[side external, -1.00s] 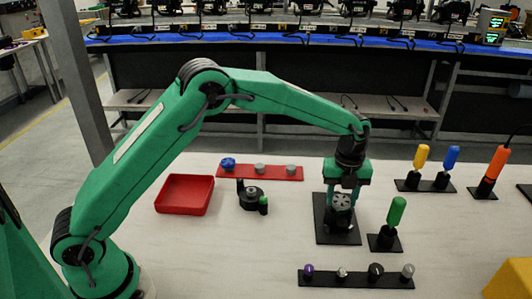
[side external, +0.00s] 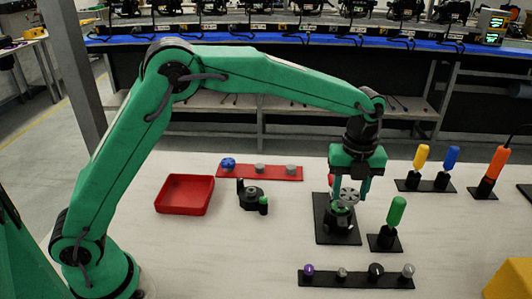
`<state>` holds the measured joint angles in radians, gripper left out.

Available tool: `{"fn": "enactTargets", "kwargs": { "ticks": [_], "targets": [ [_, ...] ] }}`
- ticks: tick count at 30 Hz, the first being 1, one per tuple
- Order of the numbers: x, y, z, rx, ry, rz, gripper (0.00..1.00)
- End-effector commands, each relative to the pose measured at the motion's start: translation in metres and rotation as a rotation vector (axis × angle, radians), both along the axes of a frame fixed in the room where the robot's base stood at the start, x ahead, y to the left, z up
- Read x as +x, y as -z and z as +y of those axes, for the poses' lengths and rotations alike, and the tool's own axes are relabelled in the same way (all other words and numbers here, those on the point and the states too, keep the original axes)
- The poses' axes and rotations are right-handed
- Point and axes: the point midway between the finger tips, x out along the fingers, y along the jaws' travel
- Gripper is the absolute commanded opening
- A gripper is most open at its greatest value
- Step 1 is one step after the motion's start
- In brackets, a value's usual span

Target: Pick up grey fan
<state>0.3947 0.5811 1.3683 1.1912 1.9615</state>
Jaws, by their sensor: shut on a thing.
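The grey fan (side external: 349,195) is a small round bladed disc at the right-centre of the side external view. My gripper (side external: 349,191) points down with its fingers on either side of the fan and is shut on it. The fan is tilted, its face toward the camera. It is just above a dark round holder (side external: 341,220) on a black base plate (side external: 349,238). I cannot tell whether the fan's lower edge is clear of the holder. A small red part (side external: 331,180) shows behind the left finger.
A green-handled tool (side external: 396,211) stands upright close right of the plate. Yellow (side external: 421,158), blue (side external: 451,158) and orange (side external: 498,160) handled tools stand farther right. A black strip with knobs (side external: 357,280) lies in front.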

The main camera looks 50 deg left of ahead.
Motion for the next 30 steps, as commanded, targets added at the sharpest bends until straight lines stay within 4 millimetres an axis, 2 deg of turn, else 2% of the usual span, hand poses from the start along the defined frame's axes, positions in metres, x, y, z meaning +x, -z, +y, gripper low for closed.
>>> {"fn": "enactTargets", "kwargs": {
  "ticks": [6, 12, 30],
  "targets": [
    [-0.024, -0.019, -0.022, 0.0, 0.002, 0.0, 0.22],
    [-0.036, -0.028, -0.032, 0.001, 0.001, 0.001, 0.22],
    [-0.038, -0.031, -0.034, 0.001, 0.0, 0.001, 0.22]
  ]
}}
